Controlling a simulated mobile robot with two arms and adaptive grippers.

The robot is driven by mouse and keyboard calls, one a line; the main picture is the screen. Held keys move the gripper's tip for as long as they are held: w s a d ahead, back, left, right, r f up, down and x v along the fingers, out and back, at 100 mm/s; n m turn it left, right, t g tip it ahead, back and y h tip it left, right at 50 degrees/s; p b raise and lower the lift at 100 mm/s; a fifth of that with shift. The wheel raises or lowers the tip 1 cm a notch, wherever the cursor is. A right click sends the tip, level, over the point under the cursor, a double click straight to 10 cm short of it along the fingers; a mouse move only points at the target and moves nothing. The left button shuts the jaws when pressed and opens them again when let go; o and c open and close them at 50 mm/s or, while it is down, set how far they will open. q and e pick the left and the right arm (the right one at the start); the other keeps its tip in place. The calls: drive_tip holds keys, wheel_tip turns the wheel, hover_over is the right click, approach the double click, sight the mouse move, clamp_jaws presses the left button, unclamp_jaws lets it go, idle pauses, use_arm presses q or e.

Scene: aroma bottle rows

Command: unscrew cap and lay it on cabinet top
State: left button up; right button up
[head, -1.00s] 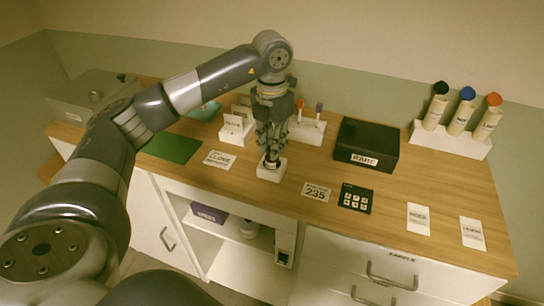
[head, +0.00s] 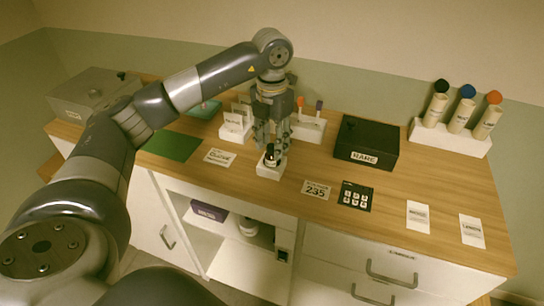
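A small dark bottle (head: 271,160) with a dark top stands upright on a white block (head: 266,173) near the front edge of the wooden cabinet top (head: 390,195). My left gripper (head: 271,146) points straight down over the bottle. Its fingers are spread, one on each side of the bottle's top, with a gap between them. I cannot tell whether the dark top is a separate cap resting loose or still seated. My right gripper is not in view.
Behind stand a white rack (head: 308,128) and a black box (head: 366,142). At right, a white stand (head: 450,138) holds three capped tubes. A keypad (head: 356,195), label cards (head: 317,190) and a green mat (head: 172,146) lie flat. Bare wood lies right of the box.

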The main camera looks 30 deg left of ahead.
use_arm(q)
drive_tip(key=m, duration=0.4)
drive_tip(key=shift+b, duration=0.3)
drive_tip(key=m, duration=0.5)
drive_tip(key=shift+b, duration=0.35)
drive_tip(key=m, duration=0.5)
drive_tip(key=shift+b, duration=0.3)
drive_tip(key=m, duration=0.3)
drive_tip(key=shift+m, duration=0.4)
clamp_jaws()
drive_tip(key=shift+n, duration=0.3)
drive_tip(key=shift+r, duration=0.15)
drive_tip(key=shift+r+p, duration=0.6)
drive_tip(key=shift+r, duration=0.3)
